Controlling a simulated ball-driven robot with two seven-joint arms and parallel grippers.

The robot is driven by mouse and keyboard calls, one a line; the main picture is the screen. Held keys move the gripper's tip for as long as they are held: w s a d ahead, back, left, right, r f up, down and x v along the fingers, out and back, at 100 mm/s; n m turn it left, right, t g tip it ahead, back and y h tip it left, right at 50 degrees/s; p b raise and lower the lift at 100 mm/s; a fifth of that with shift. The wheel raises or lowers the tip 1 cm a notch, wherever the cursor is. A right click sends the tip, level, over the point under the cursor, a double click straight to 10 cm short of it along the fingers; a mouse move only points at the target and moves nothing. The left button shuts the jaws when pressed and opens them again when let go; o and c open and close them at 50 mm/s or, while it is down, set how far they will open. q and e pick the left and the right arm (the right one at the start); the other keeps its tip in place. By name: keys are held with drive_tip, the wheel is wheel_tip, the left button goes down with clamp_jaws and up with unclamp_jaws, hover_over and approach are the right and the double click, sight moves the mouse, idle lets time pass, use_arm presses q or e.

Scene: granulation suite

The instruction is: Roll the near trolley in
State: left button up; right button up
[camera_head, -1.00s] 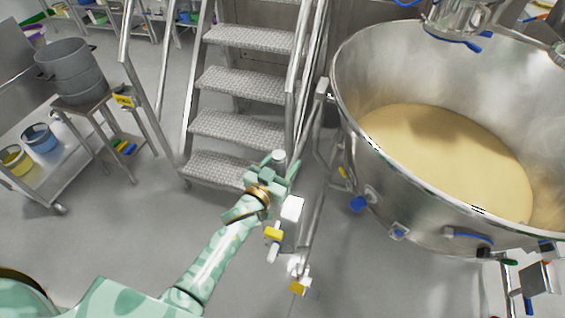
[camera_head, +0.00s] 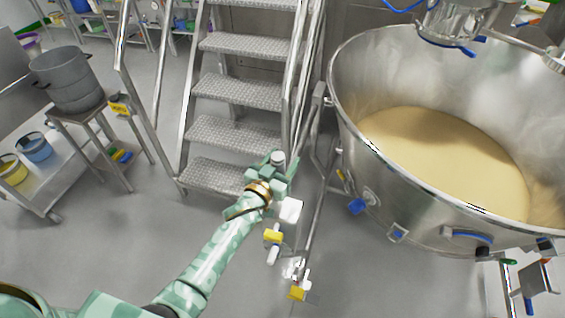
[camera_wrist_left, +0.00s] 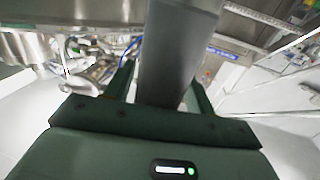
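A large steel bowl (camera_head: 358,168) holding beige powder (camera_head: 440,150) fills the right of the head view; it seems to be the near trolley's load. My left gripper (camera_head: 279,163) is left of the bowl, in front of the steps. In the left wrist view its two fingers (camera_wrist_left: 162,92) stand either side of a grey post (camera_wrist_left: 176,60) and look closed on it. In the head view, the post's round top (camera_head: 278,157) shows between the fingers. How post and bowl join is hidden. My right gripper is out of view.
Steel steps with rails (camera_head: 238,92) stand straight ahead, close beyond my left gripper. At left are a stand (camera_head: 90,112) with a grey drum (camera_head: 68,77) and a low cart (camera_head: 62,172) with buckets. Grey floor (camera_head: 120,240) is clear between them and my arm.

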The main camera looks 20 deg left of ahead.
use_arm(q)
drive_tip(key=p+v, duration=0.2)
drive_tip(key=v, duration=1.4)
drive_tip(key=shift+s+p, duration=0.2)
drive_tip(key=shift+p, duration=0.1)
drive_tip(key=shift+a, duration=0.1)
drive_tip(key=s+a+f+g+y, duration=0.1)
drive_tip(key=s+f+g, duration=0.35)
drive_tip(key=f, duration=0.65)
drive_tip(key=s+a+f+g+y, duration=0.1)
drive_tip(key=s+f+g+y, duration=0.15)
drive_tip(key=s+f, duration=0.65)
drive_tip(key=s+a+f+g, duration=0.1)
drive_tip(key=s+f+g, duration=0.2)
drive_tip(key=s+f, duration=0.2)
drive_tip(key=s+a+f+g, duration=0.2)
drive_tip(key=s+f, duration=0.4)
drive_tip(key=s, duration=0.6)
drive_tip(key=s+a+f+m+g, duration=0.1)
drive_tip(key=s+f+g, duration=0.3)
drive_tip(key=s+f, duration=0.2)
drive_tip(key=shift+s+a+g+b, duration=0.35)
drive_tip(key=shift+s+a+g, duration=0.05)
drive_tip(key=shift+s, duration=0.8)
